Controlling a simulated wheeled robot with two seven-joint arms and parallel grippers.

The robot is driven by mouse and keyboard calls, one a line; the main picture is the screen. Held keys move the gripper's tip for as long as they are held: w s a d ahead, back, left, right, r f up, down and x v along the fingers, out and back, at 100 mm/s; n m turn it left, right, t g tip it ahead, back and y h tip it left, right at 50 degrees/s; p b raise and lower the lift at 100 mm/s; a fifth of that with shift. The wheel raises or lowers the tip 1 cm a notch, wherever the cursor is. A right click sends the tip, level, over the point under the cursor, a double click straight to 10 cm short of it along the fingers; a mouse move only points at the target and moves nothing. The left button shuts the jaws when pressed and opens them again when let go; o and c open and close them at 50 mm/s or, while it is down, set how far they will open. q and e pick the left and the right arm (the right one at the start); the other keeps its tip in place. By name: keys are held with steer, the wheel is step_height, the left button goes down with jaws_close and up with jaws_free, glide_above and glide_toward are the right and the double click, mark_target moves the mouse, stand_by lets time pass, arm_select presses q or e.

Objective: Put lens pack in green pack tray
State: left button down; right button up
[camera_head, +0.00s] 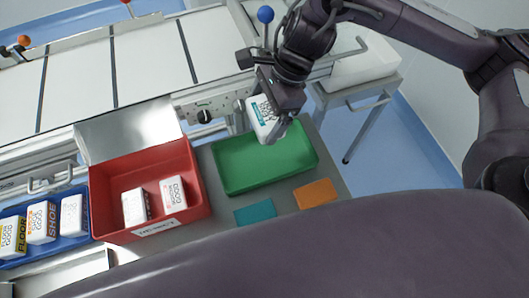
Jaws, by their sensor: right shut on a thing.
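A small white pack with a teal band and dark print, which I take to be the lens pack (262,117), is held in my right gripper (272,122). The gripper is shut on it, above the back edge of the green pack tray. The green tray (240,172) lies on the grey table and its visible floor is empty. The gripper hides part of the tray's back rim. I cannot tell the exact height of the pack over the tray. My left gripper does not show.
A red bin (195,208) with two white packs stands left of the tray, its grey lid raised. A blue bin (40,250) with several packs is further left. Teal (255,213) and orange (315,193) cards lie in front of the tray. A conveyor (150,65) runs behind.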

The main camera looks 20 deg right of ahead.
step_height(320, 180, down, 12)
steer(key=shift+f+b, duration=0.15)
steer(key=shift+b, duration=1.1)
step_height(320, 180, down, 4)
steer(key=shift+r+b, duration=0.15)
steer(key=shift+b, duration=0.35)
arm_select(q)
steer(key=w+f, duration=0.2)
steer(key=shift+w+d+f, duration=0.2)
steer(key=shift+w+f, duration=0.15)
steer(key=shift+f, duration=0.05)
arm_select(e)
steer(key=shift+f, duration=0.35)
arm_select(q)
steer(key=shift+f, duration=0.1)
arm_select(e)
steer(key=o, duration=0.8)
steer(key=shift+c, duration=0.2)
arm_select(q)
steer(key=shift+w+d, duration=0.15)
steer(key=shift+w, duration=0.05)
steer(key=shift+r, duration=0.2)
